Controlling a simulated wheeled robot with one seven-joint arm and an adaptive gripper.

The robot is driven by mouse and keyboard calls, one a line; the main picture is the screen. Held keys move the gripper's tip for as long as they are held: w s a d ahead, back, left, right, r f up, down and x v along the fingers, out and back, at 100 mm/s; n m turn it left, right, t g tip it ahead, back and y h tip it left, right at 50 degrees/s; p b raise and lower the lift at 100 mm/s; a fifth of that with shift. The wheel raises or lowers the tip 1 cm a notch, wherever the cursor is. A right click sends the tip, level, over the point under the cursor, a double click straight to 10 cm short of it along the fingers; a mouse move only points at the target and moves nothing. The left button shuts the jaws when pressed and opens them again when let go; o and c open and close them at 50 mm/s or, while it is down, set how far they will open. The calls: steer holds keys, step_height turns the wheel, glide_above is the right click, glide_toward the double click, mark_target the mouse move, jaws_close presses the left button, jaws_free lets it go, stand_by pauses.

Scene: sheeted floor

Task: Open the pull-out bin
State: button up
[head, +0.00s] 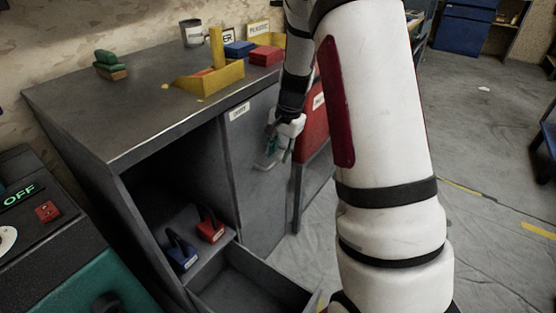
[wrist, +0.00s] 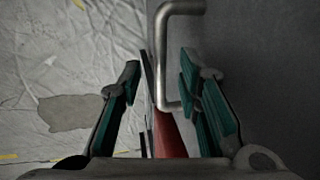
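A grey panel (head: 258,200) with a small white label near its top fills the right part of the grey cabinet front. It looks like the front of the pull-out bin and appears closed. Its metal bar handle (head: 266,165) is partly hidden by my gripper (head: 279,148). In the wrist view the bent handle (wrist: 160,60) stands out from the grey panel, between the two teal-padded fingers of my gripper (wrist: 163,95). The fingers are open, one on each side of the handle, with visible gaps. I cannot tell the exact depth.
The cabinet top (head: 140,112) holds a yellow tray (head: 208,78), a green block and a mug. An open compartment left of the panel holds blue and red items (head: 211,228), above an open grey drawer (head: 250,285). A red unit (head: 314,122) adjoins on the right. Sheeted floor in front looks clear.

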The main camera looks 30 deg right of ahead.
steer(key=shift+w+a+f, duration=0.1)
steer(key=shift+w+f, duration=0.1)
steer(key=shift+f, duration=0.75)
jaws_close()
